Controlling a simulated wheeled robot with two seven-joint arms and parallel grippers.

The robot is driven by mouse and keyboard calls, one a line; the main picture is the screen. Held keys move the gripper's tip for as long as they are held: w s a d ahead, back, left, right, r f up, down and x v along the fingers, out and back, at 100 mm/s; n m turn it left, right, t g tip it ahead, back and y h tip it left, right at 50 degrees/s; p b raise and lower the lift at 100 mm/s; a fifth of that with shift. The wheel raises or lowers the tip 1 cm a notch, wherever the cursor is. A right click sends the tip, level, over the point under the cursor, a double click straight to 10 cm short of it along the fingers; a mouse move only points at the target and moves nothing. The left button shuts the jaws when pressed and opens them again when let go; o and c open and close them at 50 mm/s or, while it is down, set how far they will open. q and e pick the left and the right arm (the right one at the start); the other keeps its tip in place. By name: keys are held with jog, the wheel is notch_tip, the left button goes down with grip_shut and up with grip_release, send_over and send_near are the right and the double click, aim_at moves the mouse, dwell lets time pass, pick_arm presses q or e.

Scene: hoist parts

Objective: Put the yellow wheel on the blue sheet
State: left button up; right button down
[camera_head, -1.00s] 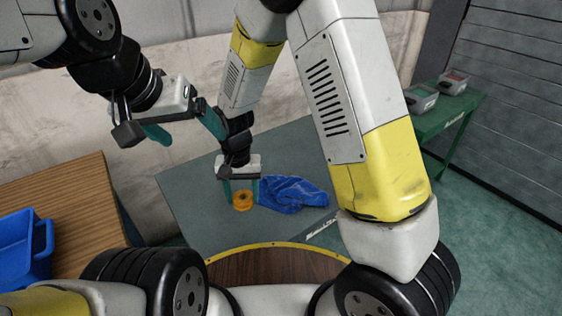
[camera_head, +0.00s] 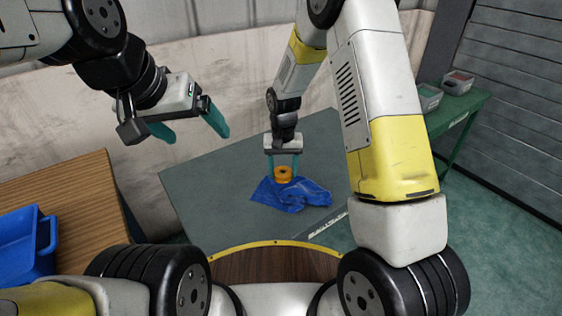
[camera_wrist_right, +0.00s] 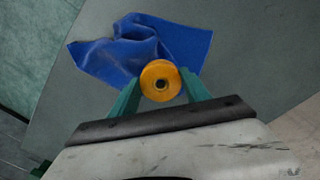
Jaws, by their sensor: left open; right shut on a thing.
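The yellow wheel (camera_head: 283,175) is orange-yellow and round with a dark centre hole. My right gripper (camera_head: 283,168) is shut on it, one green finger on each side; the wheel also shows between the fingers in the right wrist view (camera_wrist_right: 160,81). The blue sheet (camera_head: 291,197) lies crumpled on the grey table. The wheel is at the sheet's far edge, over it in the head view; I cannot tell whether it touches. In the right wrist view the sheet (camera_wrist_right: 125,47) extends beyond the wheel. My left gripper (camera_head: 190,128) is open and empty, raised above the table's left side.
The grey table (camera_head: 215,205) is otherwise mostly clear around the sheet. A wooden table (camera_head: 70,190) with a blue bin (camera_head: 25,245) stands at the left. A green table (camera_head: 460,115) with two small containers stands at the back right.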

aim_at(282, 173)
jog(key=shift+s+a+f, duration=0.15)
jog(key=shift+f, duration=1.4)
jog(key=shift+f, duration=0.3)
jog(key=shift+f, duration=0.3)
jog(key=c, duration=0.5)
grip_release()
jog(key=shift+r, duration=0.1)
